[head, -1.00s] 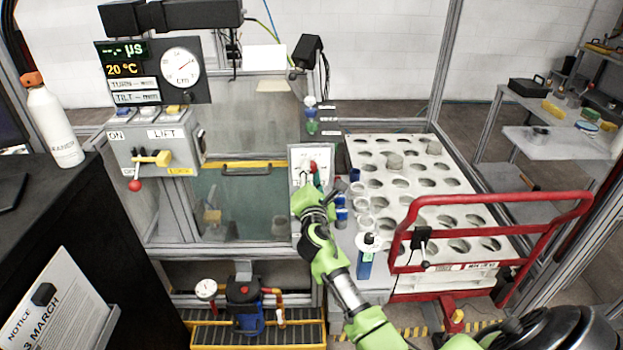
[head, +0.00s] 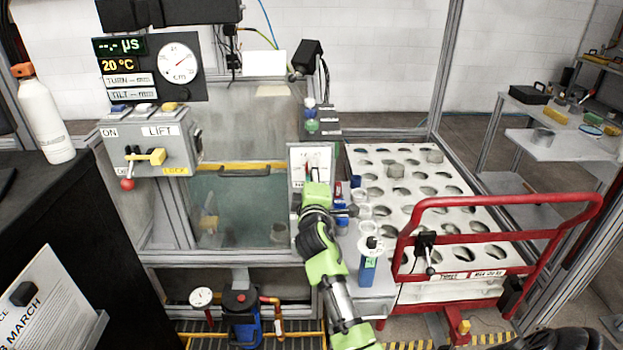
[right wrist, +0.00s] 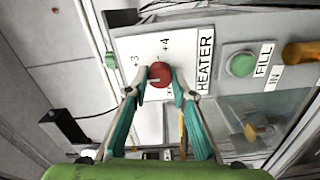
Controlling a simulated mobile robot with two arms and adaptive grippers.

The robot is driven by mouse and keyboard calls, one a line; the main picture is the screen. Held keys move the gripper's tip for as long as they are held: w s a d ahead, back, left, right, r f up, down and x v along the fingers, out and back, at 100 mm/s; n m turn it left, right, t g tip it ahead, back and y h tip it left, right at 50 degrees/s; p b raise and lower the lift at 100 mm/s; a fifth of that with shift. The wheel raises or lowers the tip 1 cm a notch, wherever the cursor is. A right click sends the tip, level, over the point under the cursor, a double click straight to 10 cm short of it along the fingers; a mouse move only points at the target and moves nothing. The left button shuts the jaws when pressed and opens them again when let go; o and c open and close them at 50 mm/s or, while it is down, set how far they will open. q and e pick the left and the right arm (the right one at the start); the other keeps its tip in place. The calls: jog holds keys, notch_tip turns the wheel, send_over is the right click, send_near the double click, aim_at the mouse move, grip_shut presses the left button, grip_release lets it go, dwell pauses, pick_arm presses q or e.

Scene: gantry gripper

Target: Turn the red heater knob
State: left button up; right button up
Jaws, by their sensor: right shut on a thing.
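The red heater knob (right wrist: 160,74) sits on a white panel (right wrist: 150,48) marked HEATER, with +3 and +4 printed above it in the right wrist view. My right gripper (right wrist: 158,82) has its two teal fingers on either side of the knob and is shut on it. In the head view the heater panel (head: 316,158) stands at the right of the tank, and my right gripper (head: 313,187) reaches up to it, hiding most of the knob.
The LIFT control box (head: 150,148) with a red-tipped lever is at the left. A holed white rack (head: 385,160) and a red rail (head: 500,198) stand right of my arm. A green FILL button (right wrist: 241,64) is beside the heater panel.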

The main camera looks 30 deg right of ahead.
jog(key=shift+f+m+b, duration=0.15)
jog(key=shift+m+b, duration=0.75)
jog(key=shift+m, duration=1.9)
jog(key=o, duration=1.1)
notch_tip(320, 180, up, 10)
jog(key=shift+r, duration=0.1)
